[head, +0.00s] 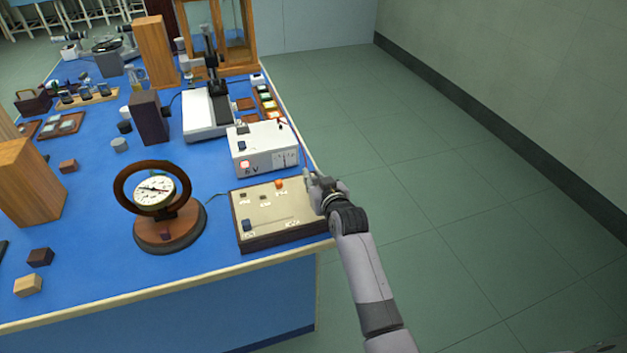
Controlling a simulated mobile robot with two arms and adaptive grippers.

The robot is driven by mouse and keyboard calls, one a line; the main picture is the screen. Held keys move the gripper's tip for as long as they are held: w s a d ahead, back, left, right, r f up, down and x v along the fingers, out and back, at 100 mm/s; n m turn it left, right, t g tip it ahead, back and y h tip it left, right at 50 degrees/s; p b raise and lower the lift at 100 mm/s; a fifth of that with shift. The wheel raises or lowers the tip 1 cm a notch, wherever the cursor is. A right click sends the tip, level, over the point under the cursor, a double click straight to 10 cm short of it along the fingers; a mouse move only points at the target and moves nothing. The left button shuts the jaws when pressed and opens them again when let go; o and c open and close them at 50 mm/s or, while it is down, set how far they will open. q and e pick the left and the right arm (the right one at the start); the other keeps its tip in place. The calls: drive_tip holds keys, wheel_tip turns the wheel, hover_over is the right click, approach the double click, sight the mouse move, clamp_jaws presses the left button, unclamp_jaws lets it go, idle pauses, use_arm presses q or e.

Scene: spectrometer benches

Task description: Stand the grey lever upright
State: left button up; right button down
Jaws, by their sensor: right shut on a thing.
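A beige control panel (257,219) with a dark wooden frame lies at the right front corner of the blue bench. It carries an orange knob (279,184), a blue knob (246,225) and small dark switches. My right gripper (313,183) is at the panel's right edge, its fingers shut. The grey lever is hidden by the fingers, so its tilt cannot be told. My left gripper is not in view.
A white power supply box (263,147) stands just behind the panel. A round dial gauge in a wooden ring (155,190) stands to its left. Wooden blocks (28,285) and instruments crowd the rest of the bench. The floor (440,200) to the right is clear.

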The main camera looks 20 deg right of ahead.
drive_tip(key=s+t+b, duration=0.1)
drive_tip(key=b, duration=0.1)
drive_tip(key=s+t+b, duration=0.1)
drive_tip(key=t+b, duration=0.1)
drive_tip(key=b, duration=0.1)
drive_tip(key=shift+f+t, duration=0.2)
drive_tip(key=shift+t, duration=0.1)
drive_tip(key=shift+s+r+t+b, duration=0.2)
drive_tip(key=shift+r+t+b, duration=0.1)
drive_tip(key=shift+t+b, duration=0.2)
drive_tip(key=c, duration=1.5)
unclamp_jaws()
drive_tip(key=shift+s, duration=0.1)
